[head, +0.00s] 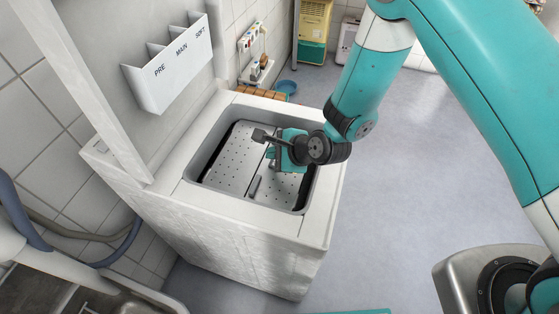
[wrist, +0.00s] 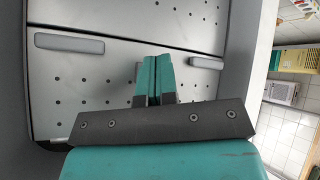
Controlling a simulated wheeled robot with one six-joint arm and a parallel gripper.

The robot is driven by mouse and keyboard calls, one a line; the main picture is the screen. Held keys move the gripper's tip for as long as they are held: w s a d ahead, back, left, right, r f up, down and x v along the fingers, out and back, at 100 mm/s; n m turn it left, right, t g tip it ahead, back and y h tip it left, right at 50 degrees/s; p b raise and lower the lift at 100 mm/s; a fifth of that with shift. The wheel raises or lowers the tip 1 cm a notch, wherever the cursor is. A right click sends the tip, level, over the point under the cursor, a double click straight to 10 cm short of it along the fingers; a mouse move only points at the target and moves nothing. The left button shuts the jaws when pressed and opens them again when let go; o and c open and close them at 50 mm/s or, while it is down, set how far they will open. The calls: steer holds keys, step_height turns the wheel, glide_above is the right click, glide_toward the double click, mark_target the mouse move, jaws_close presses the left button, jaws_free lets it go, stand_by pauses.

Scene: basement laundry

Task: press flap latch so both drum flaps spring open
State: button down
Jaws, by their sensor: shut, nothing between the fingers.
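The two perforated metal drum flaps lie flat and closed in the open top of the washer: the left one (head: 232,155) and the right one (head: 284,187). A thin seam divides them. Two grey raised bars show along the seam in the wrist view, one at left (wrist: 69,43) and one at right (wrist: 206,62). The left bar also shows in the head view (head: 255,187); I cannot tell which bar is the latch. My gripper (wrist: 154,62) is shut and empty, over the right flap, its tips between the bars in the picture. Contact cannot be told.
The raised lid (head: 80,60) stands at the left, with a white detergent tray (head: 175,68) on it. The grey rim of the opening (head: 205,148) surrounds the flaps. A sink edge and hoses are at lower left. The floor (head: 400,170) to the right is clear.

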stand_by(0.8)
steer(key=shift+w+f+b, duration=0.2)
steer(key=shift+f+b, duration=0.1)
steer(key=shift+f, duration=0.15)
steer(key=shift+f, duration=0.3)
stand_by(0.4)
steer(key=shift+r, duration=0.1)
steer(key=shift+r+p, duration=0.5)
steer(key=shift+r, duration=0.25)
step_height(320, 180, up, 5)
steer(key=p, duration=0.4)
stand_by(0.7)
